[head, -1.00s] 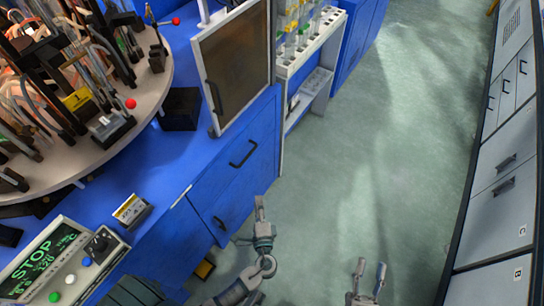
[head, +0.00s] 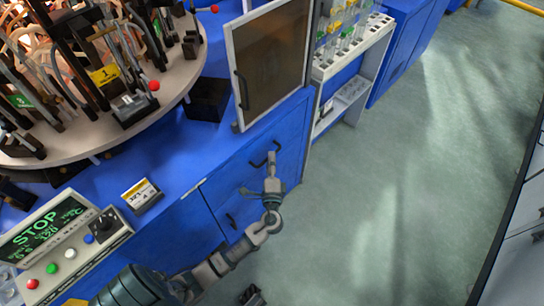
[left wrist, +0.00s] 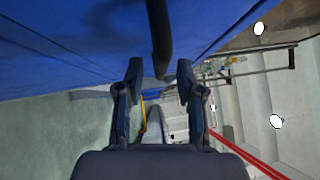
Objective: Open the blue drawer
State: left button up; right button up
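The blue drawer (head: 228,180) is in the front of the blue cabinet, and its front looks flush and shut. Its black curved handle (head: 258,162) is partly covered by my left gripper (head: 272,158) in the head view. In the left wrist view the left gripper (left wrist: 160,76) is open, with its two fingers apart. A dark bar, the handle (left wrist: 160,35), comes down from the top and ends between the fingertips. I cannot tell whether a finger touches it. My right gripper (head: 252,294) shows only in part at the bottom edge of the head view.
A second black handle (head: 231,221) is lower on the cabinet. A framed dark panel (head: 270,65) and a white tube rack (head: 350,50) stand nearby. A control box (head: 65,250) is at the lower left. Green floor (head: 390,180) is clear to the right.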

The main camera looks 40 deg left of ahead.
pick_arm(q)
jog(key=shift+x, duration=0.75)
jog(key=shift+a, duration=0.3)
jog(key=shift+d, duration=0.1)
grip_shut()
jog(key=shift+f, duration=0.15)
